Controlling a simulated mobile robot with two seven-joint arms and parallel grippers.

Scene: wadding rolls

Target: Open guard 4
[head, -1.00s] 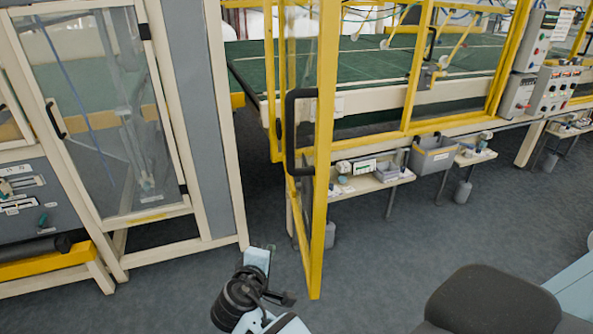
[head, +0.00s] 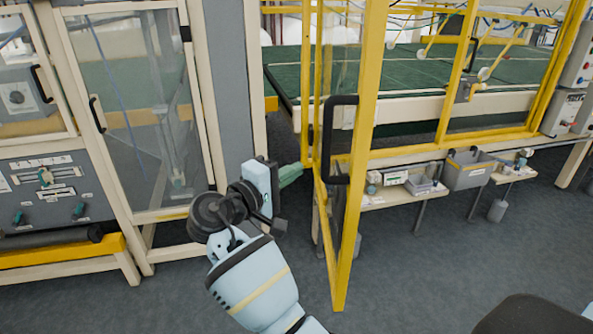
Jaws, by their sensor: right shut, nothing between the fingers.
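A yellow-framed guard door (head: 357,170) with a clear panel stands swung out from the machine front, seen nearly edge-on. Its black handle (head: 328,140) is on the side facing left. I read no number on it, so I cannot tell if it is guard 4. My right gripper (head: 297,172) is shut and empty. Its fingers point right, towards the hinge-side yellow post, just left of the door and below the handle's middle. I cannot tell whether they touch the door or post. My left gripper is not in view.
A cream-framed clear door (head: 135,110) with a black handle is closed at the left, beside a grey panel (head: 225,70). A green bed (head: 410,75) lies behind the yellow frame. A grey bin (head: 468,172) and small shelves hang at right. A dark seat (head: 530,315) is at lower right.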

